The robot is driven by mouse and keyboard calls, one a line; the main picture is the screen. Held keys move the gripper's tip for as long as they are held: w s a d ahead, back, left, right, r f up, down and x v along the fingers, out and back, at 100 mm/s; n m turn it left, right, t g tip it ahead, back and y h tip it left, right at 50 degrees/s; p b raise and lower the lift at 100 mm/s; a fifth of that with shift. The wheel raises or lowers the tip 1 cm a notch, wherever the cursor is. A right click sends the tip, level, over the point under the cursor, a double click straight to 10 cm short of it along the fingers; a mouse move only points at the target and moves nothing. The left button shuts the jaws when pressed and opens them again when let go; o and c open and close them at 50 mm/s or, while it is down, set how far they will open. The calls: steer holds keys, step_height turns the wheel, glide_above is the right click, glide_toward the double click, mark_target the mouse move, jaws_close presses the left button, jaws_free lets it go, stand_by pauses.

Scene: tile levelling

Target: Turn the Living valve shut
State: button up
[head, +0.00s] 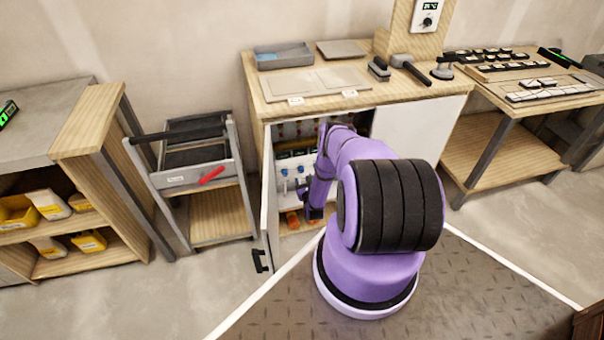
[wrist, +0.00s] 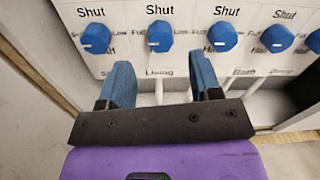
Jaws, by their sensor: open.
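In the wrist view the Living valve (wrist: 160,37) is a round blue knob on a white panel (wrist: 190,12). "Shut" is printed above it and "Living" below it. I cannot tell which mark it points to. My gripper (wrist: 160,63) is open and empty. Its two blue fingers are apart, just below the knob and on either side of it in the picture, with the knob between their lines. They do not appear to touch it.
Similar blue knobs stand close by, one to the left (wrist: 96,38) and several to the right (wrist: 222,36). White pipes (wrist: 230,92) run below the panel. The cabinet door (head: 268,205) stands open at the left. A trolley (head: 190,175) is left of it.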

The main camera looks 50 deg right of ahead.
mark_target(302, 171)
steer(key=shift+x, duration=2.5)
steer(key=c, duration=0.9)
steer(key=shift+c, duration=0.2)
